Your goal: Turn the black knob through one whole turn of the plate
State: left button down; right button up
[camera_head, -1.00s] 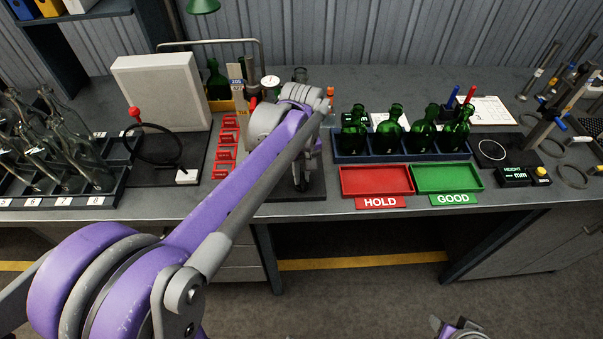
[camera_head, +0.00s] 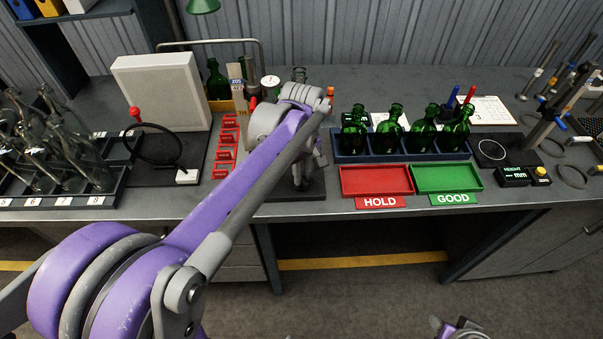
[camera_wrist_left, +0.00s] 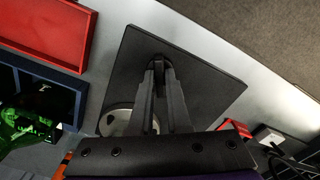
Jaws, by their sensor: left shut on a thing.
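My left gripper (camera_wrist_left: 157,72) is shut on the black knob (camera_wrist_left: 156,61) in the left wrist view; the two fingers hide most of the knob. In the head view my left gripper (camera_head: 303,183) points down above the dark square base, and my own wrist hides the knob. The dark base (camera_wrist_left: 205,85) lies under the fingers in the wrist view. A pale round plate (camera_wrist_left: 115,116) shows partly beside the fingers, and the rest of it is hidden. Only a small piece of my right arm shows at the bottom edge of the head view.
The red HOLD tray (camera_head: 376,194) and green GOOD tray (camera_head: 447,190) lie right of the base. Behind them a dark rack (camera_head: 400,157) holds green bottles. A red slotted strip (camera_head: 215,165) and a grey panel (camera_head: 160,92) stand to the left.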

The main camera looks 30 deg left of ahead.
pick_arm(q)
jog(key=c, duration=0.9)
grip_release()
notch_tip(320, 180, up, 11)
jog(key=shift+f+p, duration=0.1)
jog(key=shift+p, duration=0.25)
jog(key=s+d+f+m+t, duration=0.1)
jog(key=s+d+f+m, duration=0.1)
jog(key=s+f+m, duration=0.2)
jog(key=s+d+f+m+t, duration=0.2)
jog(key=s+f+m, duration=0.2)
jog(key=s+f, duration=0.2)
jog(key=s+d+f+m+t, duration=0.2)
jog(key=s+f+m, duration=0.2)
jog(key=s+f, duration=0.1)
jog(key=shift+s+d, duration=0.2)
jog(key=shift+d, duration=0.2)
